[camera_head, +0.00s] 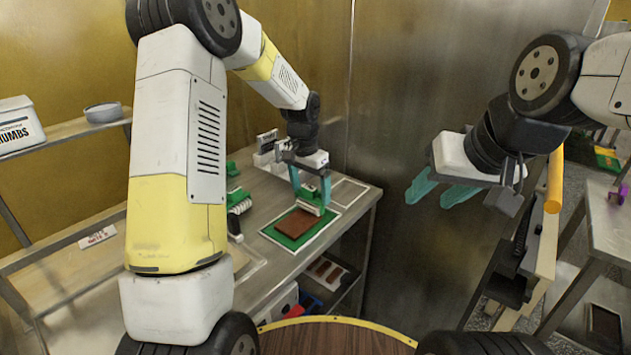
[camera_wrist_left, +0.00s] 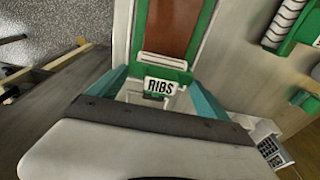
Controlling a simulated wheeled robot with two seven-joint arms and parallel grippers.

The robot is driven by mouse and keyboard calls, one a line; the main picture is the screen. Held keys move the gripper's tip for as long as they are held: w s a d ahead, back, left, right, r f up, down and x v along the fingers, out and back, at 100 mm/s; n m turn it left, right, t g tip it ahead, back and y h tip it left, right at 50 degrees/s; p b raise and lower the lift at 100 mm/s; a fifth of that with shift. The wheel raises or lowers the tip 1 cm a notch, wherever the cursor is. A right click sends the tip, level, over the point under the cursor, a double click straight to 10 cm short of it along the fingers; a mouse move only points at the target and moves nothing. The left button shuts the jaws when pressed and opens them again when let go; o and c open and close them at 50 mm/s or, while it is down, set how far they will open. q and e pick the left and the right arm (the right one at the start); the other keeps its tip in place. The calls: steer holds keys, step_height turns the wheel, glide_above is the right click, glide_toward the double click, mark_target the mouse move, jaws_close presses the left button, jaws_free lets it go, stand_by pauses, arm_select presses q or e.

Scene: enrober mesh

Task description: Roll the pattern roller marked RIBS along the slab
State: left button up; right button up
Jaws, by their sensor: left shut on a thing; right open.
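The brown slab (camera_head: 297,223) lies on a green board (camera_head: 284,241) on the metal table; the slab also shows in the left wrist view (camera_wrist_left: 172,28). My left gripper (camera_head: 310,190) is shut on the green pattern roller (camera_head: 313,205) over the slab's far end. In the left wrist view the roller's white label (camera_wrist_left: 161,86) reads RIBS, between the teal fingers. The roller's underside is hidden, so I cannot tell whether it touches the slab. My right gripper (camera_head: 438,192) is open and empty in the air, right of the table.
Other green-and-white rollers (camera_head: 239,201) stand left of the board; a white ribbed one (camera_wrist_left: 287,20) shows in the left wrist view. An empty outlined area (camera_head: 349,192) lies at the table's right. A shelf rack (camera_head: 75,135) stands left. A steel wall rises behind.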

arm_select(q)
steer(key=shift+f, duration=0.35)
stand_by(0.3)
steer(key=shift+s+a, duration=0.85)
steer(key=shift+s, duration=0.45)
steer(key=shift+s+a, duration=0.85)
steer(key=shift+s, duration=0.4)
steer(key=shift+s+a, duration=0.85)
steer(key=shift+s, duration=0.45)
stand_by(3.5)
